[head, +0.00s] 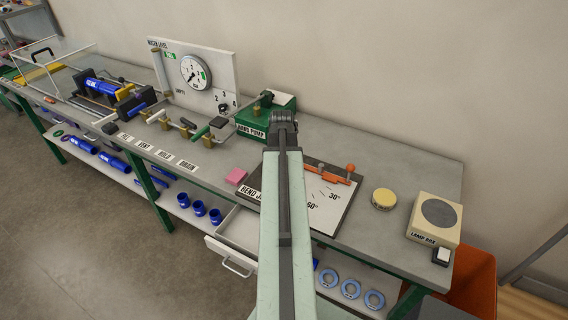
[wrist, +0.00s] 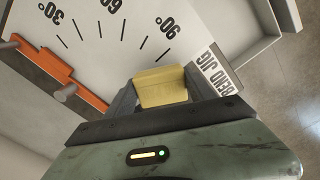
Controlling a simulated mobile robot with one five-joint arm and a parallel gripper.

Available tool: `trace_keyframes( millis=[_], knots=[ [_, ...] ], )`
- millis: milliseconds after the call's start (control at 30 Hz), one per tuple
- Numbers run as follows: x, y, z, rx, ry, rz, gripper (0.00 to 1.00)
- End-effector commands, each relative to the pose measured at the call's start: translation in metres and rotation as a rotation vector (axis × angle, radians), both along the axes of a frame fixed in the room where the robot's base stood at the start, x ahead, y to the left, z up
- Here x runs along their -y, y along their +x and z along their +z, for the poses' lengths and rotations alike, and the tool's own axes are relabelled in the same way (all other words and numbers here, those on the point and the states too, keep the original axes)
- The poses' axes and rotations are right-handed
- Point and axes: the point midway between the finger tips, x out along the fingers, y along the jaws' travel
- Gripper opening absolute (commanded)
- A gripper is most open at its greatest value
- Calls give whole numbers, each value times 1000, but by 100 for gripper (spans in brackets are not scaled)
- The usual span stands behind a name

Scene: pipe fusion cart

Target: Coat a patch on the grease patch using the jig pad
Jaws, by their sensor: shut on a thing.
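In the wrist view my gripper (wrist: 162,92) is shut on a yellow block, which I take to be the jig pad (wrist: 162,86). The pad sits between the two fingers, over the white angle plate near its 90 mark. I cannot tell whether it touches the plate. The bend jig (head: 332,210) lies on the bench in the head view, and its white plate also shows in the wrist view (wrist: 110,62). In the head view my arm covers part of the jig and hides the held pad. I cannot make out a distinct grease patch in either view.
An orange bar with pegs (head: 325,173) lies along the jig's back edge. A round yellow-topped tin (head: 383,199) and the lamp box (head: 434,219) stand right. A drawer (head: 231,255) is open below. The green hand pump (head: 272,118) stands behind.

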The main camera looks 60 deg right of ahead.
Motion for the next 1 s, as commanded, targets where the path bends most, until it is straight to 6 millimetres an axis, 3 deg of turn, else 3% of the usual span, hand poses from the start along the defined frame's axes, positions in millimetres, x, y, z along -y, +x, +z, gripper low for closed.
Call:
trace_keyframes(
  millis=[33,500,900,1000],
  knots=[
    [-1,1,10,0,0,1,30],
    [-6,8,50,0,0,16,30],
    [-7,9,52,0,0,19,30],
    [-7,9,64,0,0,19,30]
  ],
)
